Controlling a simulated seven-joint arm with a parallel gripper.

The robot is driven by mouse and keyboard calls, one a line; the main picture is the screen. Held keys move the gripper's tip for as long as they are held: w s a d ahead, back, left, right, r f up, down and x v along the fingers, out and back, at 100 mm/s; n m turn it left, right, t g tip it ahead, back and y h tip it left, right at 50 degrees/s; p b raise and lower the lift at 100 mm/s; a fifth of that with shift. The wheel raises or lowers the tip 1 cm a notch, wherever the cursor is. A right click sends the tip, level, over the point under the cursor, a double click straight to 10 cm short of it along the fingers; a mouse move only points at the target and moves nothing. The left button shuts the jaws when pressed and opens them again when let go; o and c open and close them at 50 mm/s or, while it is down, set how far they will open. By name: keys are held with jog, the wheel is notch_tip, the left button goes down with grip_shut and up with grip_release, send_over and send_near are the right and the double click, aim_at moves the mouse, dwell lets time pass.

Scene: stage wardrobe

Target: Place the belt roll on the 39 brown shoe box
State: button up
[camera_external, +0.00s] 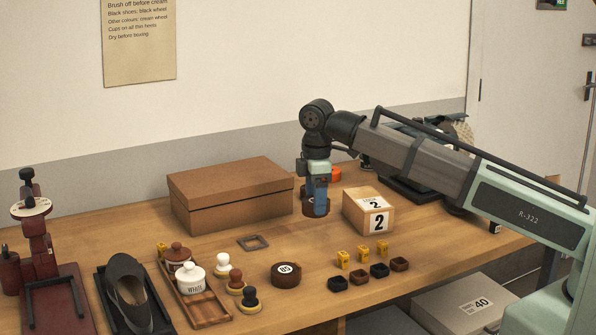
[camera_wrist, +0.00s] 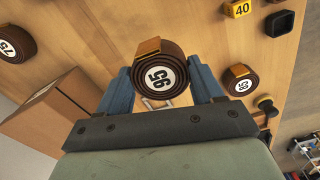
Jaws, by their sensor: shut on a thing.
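My gripper (camera_wrist: 160,90) is shut on a dark brown belt roll (camera_wrist: 160,74) with a round white number label, upside down in the wrist view. In the external view my gripper (camera_external: 316,190) points down between the brown shoe box and a wooden block, with the roll (camera_external: 315,208) at its fingertips. Whether the roll touches the table is unclear. The large brown shoe box (camera_external: 230,200) stands closed at the back of the table, just left of my gripper; no 39 shows on it. A brown box (camera_wrist: 48,112) also shows at the left of the wrist view.
A wooden block marked 2 (camera_external: 368,213) stands close right of my gripper. Another belt roll (camera_external: 286,274), a small square frame (camera_external: 253,242), several small dark cups and yellow number tags lie in front. A wooden tray (camera_external: 205,312) with jars and a black shoe (camera_external: 128,288) are at front left.

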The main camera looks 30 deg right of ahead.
jog(key=shift+w+r, duration=0.1)
jog(key=shift+r, duration=0.35)
jog(key=shift+w+d+r, duration=0.3)
jog(key=shift+w+r, duration=0.4)
jog(key=shift+w, duration=0.2)
jog(key=w+a+r, duration=0.3)
jog(key=w, duration=0.5)
notch_tip(320, 180, up, 7)
send_over(233, 175)
jog(key=shift+n, duration=0.3)
jog(key=shift+f, duration=4.8)
jog(key=shift+f, duration=0.15)
jog(key=o, duration=1.1)
